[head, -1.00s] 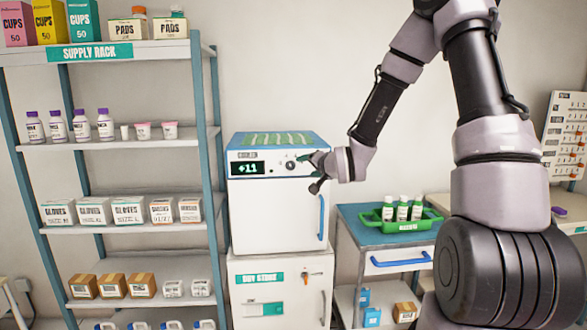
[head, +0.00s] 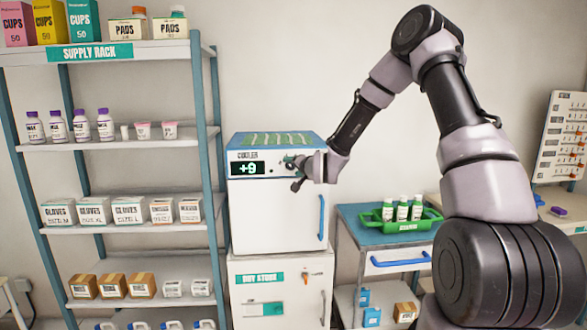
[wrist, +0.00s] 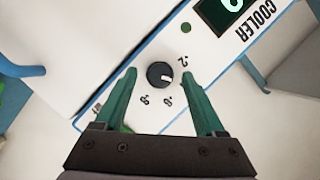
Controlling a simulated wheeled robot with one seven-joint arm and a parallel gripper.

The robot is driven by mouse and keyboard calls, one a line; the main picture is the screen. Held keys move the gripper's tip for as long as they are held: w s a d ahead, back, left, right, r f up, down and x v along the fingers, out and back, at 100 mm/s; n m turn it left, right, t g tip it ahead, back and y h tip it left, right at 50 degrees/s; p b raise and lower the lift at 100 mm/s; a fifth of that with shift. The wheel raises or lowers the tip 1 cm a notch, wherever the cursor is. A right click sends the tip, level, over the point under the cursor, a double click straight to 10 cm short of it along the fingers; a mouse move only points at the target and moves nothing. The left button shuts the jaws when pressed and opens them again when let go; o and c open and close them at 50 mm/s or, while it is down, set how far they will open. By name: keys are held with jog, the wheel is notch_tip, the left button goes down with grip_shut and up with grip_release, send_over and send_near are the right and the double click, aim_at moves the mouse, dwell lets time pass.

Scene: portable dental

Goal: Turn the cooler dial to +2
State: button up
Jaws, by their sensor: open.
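The white cooler (head: 270,212) has a blue top edge and a display (head: 248,168) reading +9. In the wrist view its round black dial (wrist: 159,75) has a white pointer mark facing right. Small printed marks surround the dial; I cannot read them all surely. My gripper (head: 294,166) is at the cooler's front panel and covers the dial in the head view. In the wrist view my gripper (wrist: 159,72) is open, with one green finger on each side of the dial and gaps visible between them.
The cooler stands on a white cabinet (head: 265,262). The supply rack (head: 135,140) is close on the left. A cart (head: 365,228) with a green tray (head: 402,224) of bottles stands on the right. A blue door handle (head: 321,217) is below my gripper.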

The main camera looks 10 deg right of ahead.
grip_shut()
dwell(0.3)
jog(key=n+h, duration=0.2)
jog(key=n, duration=0.1)
jog(key=shift+a+r+g, duration=0.2)
jog(key=shift+a+g, duration=0.1)
jog(key=n+h, duration=0.2)
jog(key=n, duration=0.1)
jog(key=shift+n, duration=0.3)
jog(key=shift+h, duration=0.3)
